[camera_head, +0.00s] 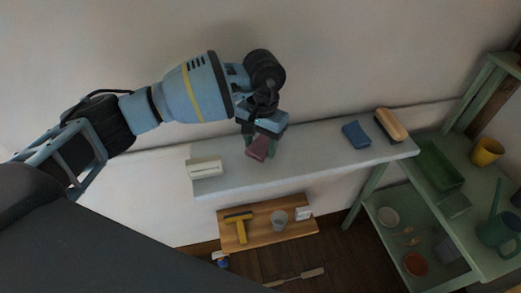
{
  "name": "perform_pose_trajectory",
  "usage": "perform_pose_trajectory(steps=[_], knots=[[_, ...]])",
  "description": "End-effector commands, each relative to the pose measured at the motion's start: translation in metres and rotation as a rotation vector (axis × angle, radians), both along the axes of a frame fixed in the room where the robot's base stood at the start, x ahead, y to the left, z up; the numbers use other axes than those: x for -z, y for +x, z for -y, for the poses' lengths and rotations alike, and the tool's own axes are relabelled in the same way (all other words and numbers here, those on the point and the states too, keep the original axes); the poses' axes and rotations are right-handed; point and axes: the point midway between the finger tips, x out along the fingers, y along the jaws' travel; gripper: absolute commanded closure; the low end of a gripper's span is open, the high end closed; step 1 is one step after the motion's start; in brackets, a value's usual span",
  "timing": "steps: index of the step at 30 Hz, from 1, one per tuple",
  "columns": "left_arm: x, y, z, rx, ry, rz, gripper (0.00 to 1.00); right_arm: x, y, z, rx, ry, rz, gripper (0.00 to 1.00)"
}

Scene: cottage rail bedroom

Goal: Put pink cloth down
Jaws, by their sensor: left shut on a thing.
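My left gripper (262,139) reaches in from the left and points down over the pale shelf top (310,160). It is shut on the pink cloth (258,149), a small dark pink piece hanging from its fingertips. The cloth is at or just above the shelf surface; I cannot tell whether it touches. The gripper hides part of the cloth. My right gripper is not in view.
On the shelf are a white box (206,170), a blue cloth (356,134) and a brush (391,125). A wooden board (262,232) below holds a yellow-handled tool (240,226) and a cup (279,219). A green rack (462,262) stands at right. The shelf between gripper and blue cloth is clear.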

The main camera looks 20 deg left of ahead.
Motion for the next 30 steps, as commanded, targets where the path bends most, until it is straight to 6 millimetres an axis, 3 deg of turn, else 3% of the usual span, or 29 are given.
perform_pose_trajectory(steps=[6,18,19,23,24,30], knots=[[0.027,0.0,0.0,-0.002,0.0,0.0,0.72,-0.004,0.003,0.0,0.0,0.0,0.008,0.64],[0.034,0.0,0.0,0.0,0.0,-0.001,0.72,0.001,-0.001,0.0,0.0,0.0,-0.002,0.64],[0.034,0.0,0.0,0.0,0.0,-0.001,0.49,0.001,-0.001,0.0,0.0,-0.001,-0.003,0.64],[0.032,0.0,0.0,-0.001,0.0,0.0,0.32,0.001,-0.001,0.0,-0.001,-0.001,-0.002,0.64],[0.032,0.0,0.0,-0.001,0.0,0.0,0.28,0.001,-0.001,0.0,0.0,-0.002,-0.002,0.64],[0.032,0.0,0.0,-0.001,0.0,0.0,0.28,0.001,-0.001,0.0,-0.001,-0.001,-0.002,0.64]])
